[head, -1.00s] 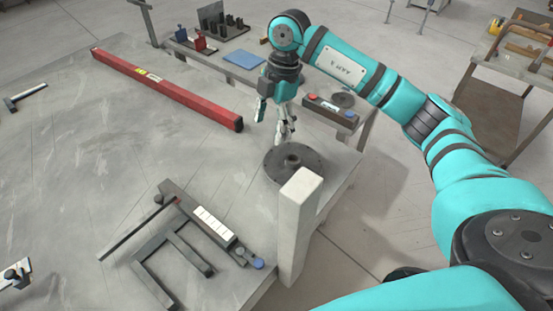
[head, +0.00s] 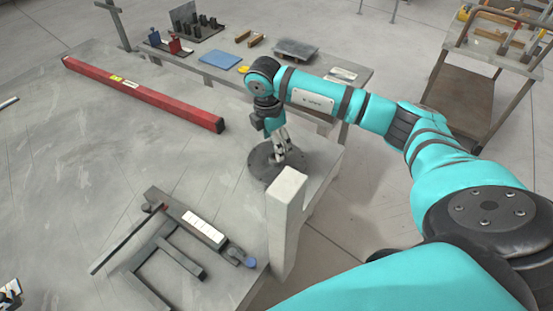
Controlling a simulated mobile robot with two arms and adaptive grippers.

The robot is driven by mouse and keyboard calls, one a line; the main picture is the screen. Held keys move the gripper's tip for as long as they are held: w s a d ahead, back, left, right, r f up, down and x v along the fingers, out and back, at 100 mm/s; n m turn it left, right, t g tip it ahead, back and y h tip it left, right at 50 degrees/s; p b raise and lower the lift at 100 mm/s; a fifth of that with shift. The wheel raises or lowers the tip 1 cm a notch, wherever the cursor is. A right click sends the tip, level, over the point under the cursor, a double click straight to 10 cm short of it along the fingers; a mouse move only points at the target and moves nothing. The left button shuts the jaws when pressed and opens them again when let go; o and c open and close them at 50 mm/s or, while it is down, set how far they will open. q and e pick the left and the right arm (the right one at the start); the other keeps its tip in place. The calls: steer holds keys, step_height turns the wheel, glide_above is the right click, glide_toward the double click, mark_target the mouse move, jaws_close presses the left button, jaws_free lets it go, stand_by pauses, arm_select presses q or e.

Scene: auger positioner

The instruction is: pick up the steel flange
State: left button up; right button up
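The steel flange (head: 260,166), a dark round disc with a raised hub, lies flat on the large grey table near its right edge. My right gripper (head: 287,158) comes down over the middle of the flange, with its fingers at the hub. The fingers hide most of the hub, so I cannot tell whether they are closed on it or only beside it. The flange appears to rest on the table.
A pale upright block (head: 284,215) stands close in front of the flange. A long red level (head: 140,92) lies at the back left. A dark square-shaped tool (head: 175,245) lies at the front. A bench (head: 340,70) with small parts stands behind.

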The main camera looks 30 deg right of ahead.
mark_target(261, 165)
steer(key=f, duration=0.2)
steer(key=f+p, duration=0.1)
steer(key=f, duration=0.2)
steer(key=shift+s+d+f, duration=0.1)
steer(key=shift+s+d, duration=0.05)
steer(key=shift+s, duration=0.05)
steer(key=shift+c, duration=0.3)
jaws_close()
